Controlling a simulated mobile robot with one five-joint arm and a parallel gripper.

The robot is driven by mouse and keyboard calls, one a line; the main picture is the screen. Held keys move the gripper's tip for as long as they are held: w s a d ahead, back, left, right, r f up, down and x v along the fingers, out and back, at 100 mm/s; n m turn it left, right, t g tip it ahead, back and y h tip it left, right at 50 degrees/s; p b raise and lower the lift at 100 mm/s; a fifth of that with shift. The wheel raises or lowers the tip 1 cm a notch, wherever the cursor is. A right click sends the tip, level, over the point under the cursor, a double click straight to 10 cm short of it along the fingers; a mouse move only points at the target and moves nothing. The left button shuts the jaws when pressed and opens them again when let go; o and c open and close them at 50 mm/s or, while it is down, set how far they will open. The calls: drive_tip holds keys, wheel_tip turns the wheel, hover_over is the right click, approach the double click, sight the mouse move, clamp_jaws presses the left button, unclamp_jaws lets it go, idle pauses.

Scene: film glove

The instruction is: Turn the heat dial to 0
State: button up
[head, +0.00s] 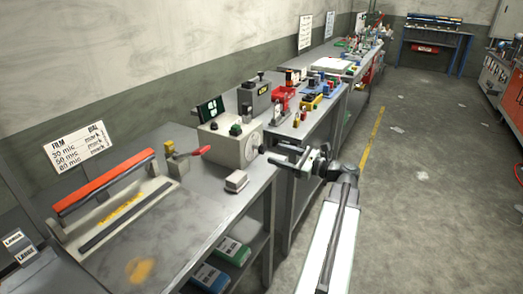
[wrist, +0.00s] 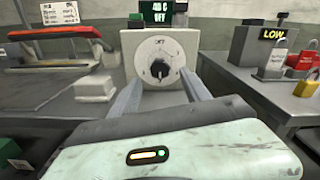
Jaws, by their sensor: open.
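The heat dial (wrist: 158,52) is a round white plate with a dark knob (wrist: 160,69) at its centre, on the front of a pale box (wrist: 129,50). Small marks ring the dial, too small to read surely. The dial is seen edge-on in the head view (head: 255,138), where the box (head: 224,146) stands on the grey bench. My gripper (wrist: 163,85) is open, its two fingers pointing at the dial, one on each side below the knob. In the head view my gripper (head: 279,155) is just in front of the box. I cannot tell whether the fingers touch it.
A dark display (wrist: 160,14) with green text, seemingly "40 C OFF", is above the box. A small pale block (wrist: 95,88) sits left of it. A red-barred sealer (head: 104,183) is on the left bench. A grey "LOW" device (wrist: 262,47) and padlocks stand right. The floor is open.

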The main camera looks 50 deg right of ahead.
sight(265, 150)
drive_tip(key=x, duration=0.7)
clamp_jaws()
